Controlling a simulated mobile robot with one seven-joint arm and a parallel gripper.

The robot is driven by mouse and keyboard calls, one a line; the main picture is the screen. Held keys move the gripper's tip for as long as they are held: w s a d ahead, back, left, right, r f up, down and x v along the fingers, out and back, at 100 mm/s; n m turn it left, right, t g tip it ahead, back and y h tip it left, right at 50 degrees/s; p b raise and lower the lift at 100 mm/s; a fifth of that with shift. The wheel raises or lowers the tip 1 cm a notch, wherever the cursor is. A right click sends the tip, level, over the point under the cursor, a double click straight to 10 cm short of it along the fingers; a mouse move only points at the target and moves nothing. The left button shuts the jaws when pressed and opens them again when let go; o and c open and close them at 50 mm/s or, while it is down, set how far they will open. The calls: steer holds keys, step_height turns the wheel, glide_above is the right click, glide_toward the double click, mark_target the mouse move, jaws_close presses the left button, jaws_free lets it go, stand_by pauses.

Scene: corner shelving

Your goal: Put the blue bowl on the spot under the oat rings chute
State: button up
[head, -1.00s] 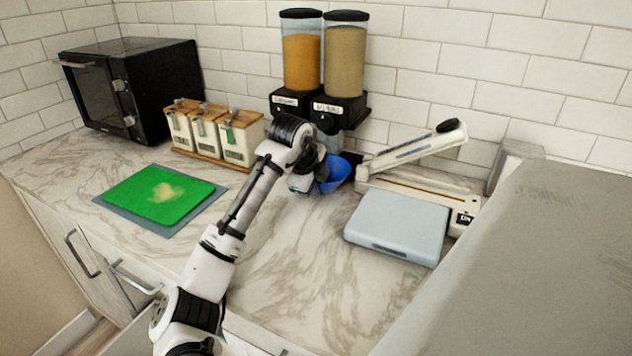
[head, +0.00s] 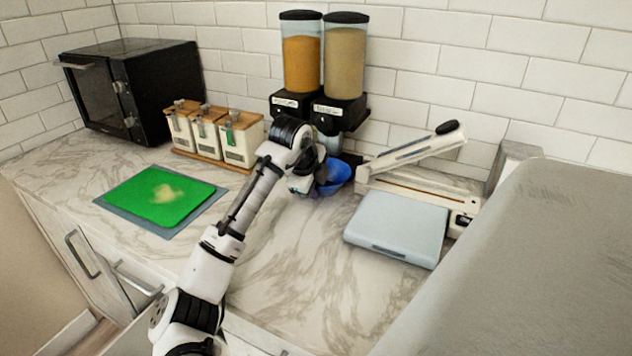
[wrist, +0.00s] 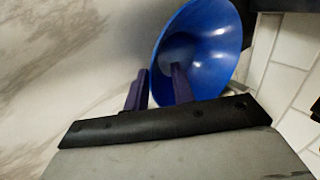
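The blue bowl (head: 338,173) sits roughly level, low in front of the dispensers, around the right one. My gripper (head: 318,178) is at its left side. In the wrist view one purple finger is outside the bowl (wrist: 210,60) and one is inside, so my gripper (wrist: 158,85) straddles the wall. A gap shows between the fingers, so it looks open. Two dispensers stand at the back wall: one with orange contents (head: 301,62), one with beige contents (head: 344,65). Their labels are too small to read. My arm and the bowl hide most of the spot beneath them.
A pale blue scale-like box (head: 396,225) and a white lever device (head: 415,150) stand right of the bowl. Several lidded canisters (head: 212,135) stand to the left, near a green board (head: 160,195) and a black microwave (head: 130,85). The front middle counter is clear.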

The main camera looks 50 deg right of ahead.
steer(key=b+v, duration=0.1)
steer(key=v, duration=1)
steer(key=shift+r, duration=0.15)
